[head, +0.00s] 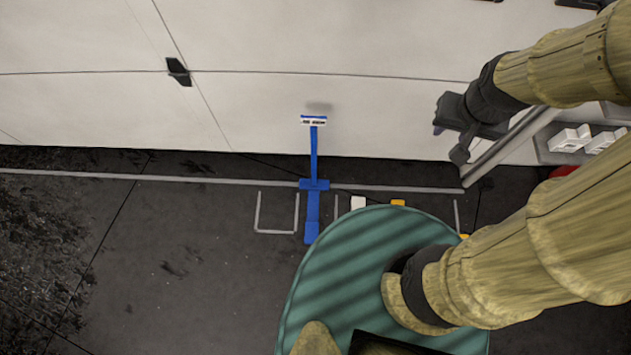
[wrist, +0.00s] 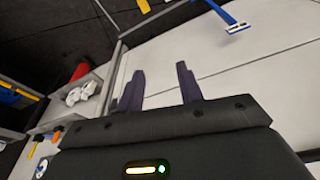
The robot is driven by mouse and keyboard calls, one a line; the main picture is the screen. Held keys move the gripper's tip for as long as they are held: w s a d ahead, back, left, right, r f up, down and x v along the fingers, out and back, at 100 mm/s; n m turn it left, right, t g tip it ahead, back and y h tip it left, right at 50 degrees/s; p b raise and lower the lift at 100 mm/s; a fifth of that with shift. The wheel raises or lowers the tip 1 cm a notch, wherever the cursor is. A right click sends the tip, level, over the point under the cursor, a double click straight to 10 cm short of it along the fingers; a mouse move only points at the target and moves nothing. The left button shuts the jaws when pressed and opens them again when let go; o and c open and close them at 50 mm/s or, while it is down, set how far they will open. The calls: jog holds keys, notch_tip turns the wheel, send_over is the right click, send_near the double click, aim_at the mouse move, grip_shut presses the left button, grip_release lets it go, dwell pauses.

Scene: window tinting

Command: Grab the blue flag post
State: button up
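The blue flag post (head: 314,155) stands upright on the dark floor near the pale wall, with a blue foot and a small white sign with dark lettering at its top. In the wrist view the top of the blue flag post (wrist: 229,20) shows at the upper edge, beyond the fingers; its lower part is cut off. My gripper (head: 447,130) is to the right of the post, well apart from it. In the wrist view my gripper (wrist: 160,82) has its two dark fingers apart with nothing between them.
Grey floor lines (head: 277,231) mark boxes beside the post. A white block (head: 358,203) and a yellow block (head: 398,203) lie right of it. A shelf (wrist: 97,90) with white items and a red object (wrist: 80,71) stands at the side. Floor left of the post is clear.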

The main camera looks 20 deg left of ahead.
jog(key=shift+s, duration=0.15)
jog(key=shift+o, duration=1.4)
jog(key=w+a+f+t+b, duration=0.2)
jog(key=w+a+f+b, duration=0.35)
jog(key=f+b, duration=0.55)
jog(key=w+a+f+m+t+b, duration=0.15)
jog(key=w+a+f+b, duration=0.4)
jog(key=f, duration=1.05)
jog(key=w+a+f+t+b, duration=0.3)
jog(key=a+f+b, duration=0.6)
jog(key=f, duration=0.4)
jog(key=s+a+f+n+t+y+b, duration=0.1)
jog(key=s+a+f+t+b, duration=0.1)
jog(key=f+b, duration=0.6)
jog(key=s+a+f+n+t+y+b, duration=0.1)
jog(key=s+a+f+t+b, duration=0.2)
jog(key=f+b, duration=0.6)
jog(key=s+a+f+n+t+y+b, duration=0.2)
jog(key=f+b, duration=0.6)
jog(key=f, duration=0.6)
jog(key=s+a+t, duration=0.1)
jog(key=s+a, duration=0.1)
jog(key=shift+s+a+f+b, duration=0.15)
jog(key=shift+a+b, duration=0.15)
jog(key=shift+a, duration=0.1)
jog(key=shift+t, duration=0.25)
